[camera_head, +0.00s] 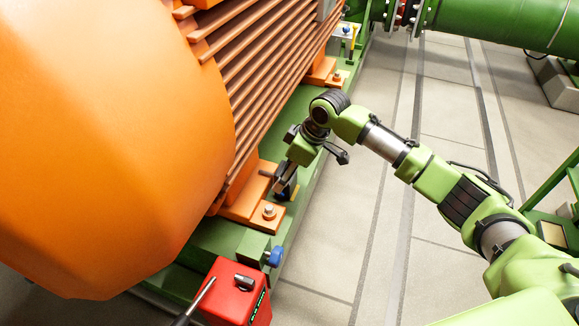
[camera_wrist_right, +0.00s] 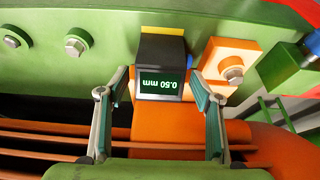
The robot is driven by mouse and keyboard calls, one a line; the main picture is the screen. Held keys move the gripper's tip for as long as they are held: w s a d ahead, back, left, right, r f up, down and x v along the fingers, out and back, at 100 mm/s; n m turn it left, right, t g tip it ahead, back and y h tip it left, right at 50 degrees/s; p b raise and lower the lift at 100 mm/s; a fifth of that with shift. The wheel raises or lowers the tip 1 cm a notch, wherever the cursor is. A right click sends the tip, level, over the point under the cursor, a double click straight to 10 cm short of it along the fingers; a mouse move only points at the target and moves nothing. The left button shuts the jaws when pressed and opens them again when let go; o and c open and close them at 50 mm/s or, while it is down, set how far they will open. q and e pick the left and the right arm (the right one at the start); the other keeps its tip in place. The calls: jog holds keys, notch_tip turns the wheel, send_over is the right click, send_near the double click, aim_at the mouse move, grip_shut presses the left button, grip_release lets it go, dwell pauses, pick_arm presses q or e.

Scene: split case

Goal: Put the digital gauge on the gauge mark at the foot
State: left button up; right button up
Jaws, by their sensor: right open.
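The digital gauge (camera_wrist_right: 162,49) is a dark block with a lit display reading 0.50 mm, upside down in the right wrist view. It stands at the green base rail, beside the orange foot (camera_wrist_right: 222,58) with its bolt. A yellow patch (camera_wrist_right: 162,30), which looks like the gauge mark, shows along the gauge's far edge; the rest is hidden under or behind it. My right gripper (camera_wrist_right: 158,88) is open, one finger on each side of the gauge, with visible gaps. In the head view the right gripper (camera_head: 284,182) reaches down beside the orange motor. My left gripper is out of view.
The large orange finned motor (camera_head: 120,130) fills the left. A red box (camera_head: 222,289) with a small display and a rod-like tool stands at the front, near a blue-knobbed screw (camera_head: 274,257). A green pipe (camera_head: 500,22) runs behind. Grey floor (camera_head: 340,230) lies clear to the right.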

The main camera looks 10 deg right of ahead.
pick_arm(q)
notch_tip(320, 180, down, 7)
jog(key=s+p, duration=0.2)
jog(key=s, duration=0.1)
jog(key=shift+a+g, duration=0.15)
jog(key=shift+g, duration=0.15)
pick_arm(e)
jog(key=v, duration=1.2)
